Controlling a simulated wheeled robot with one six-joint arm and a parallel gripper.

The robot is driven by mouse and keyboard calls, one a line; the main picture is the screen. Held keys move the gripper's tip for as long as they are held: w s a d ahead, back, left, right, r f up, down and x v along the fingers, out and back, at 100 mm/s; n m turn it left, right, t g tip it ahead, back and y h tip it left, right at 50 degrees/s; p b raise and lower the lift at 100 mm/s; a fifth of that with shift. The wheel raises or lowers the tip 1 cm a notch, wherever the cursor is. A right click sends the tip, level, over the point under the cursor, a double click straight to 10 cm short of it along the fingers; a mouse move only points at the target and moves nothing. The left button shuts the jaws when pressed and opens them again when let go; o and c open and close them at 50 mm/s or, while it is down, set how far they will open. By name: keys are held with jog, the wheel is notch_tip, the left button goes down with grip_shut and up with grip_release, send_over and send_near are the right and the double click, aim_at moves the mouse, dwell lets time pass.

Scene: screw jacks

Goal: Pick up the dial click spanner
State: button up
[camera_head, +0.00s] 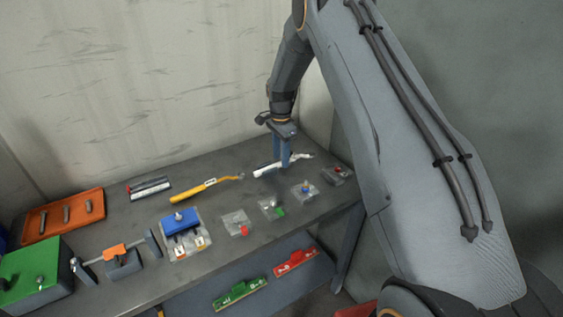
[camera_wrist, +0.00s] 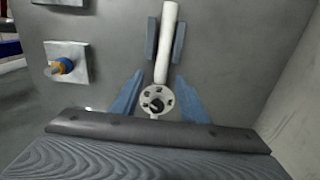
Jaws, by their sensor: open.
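The dial click spanner (camera_head: 265,171) is white and lies at the back right of the grey bench. In the wrist view its pale handle (camera_wrist: 168,40) runs up from a round dial head (camera_wrist: 157,100) with dark marks. My gripper (camera_head: 285,165) points down over the spanner, and its blue fingers hide part of it. In the wrist view the open fingers of my gripper (camera_wrist: 160,76) stand either side of the spanner near its dial, with gaps. Two blue-grey blocks flank the handle farther up; I cannot tell what they belong to. Contact is not clear.
A yellow spanner (camera_head: 205,187) lies to the left. Several bagged small parts lie along the front, one with a blue-orange piece (camera_head: 305,188), which also shows in the wrist view (camera_wrist: 66,65). A blue box (camera_head: 180,222) stands front centre. The wall (camera_head: 150,80) rises behind the bench.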

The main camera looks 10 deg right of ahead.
jog(key=shift+f, duration=0.8)
grip_shut()
jog(key=shift+r, duration=0.1)
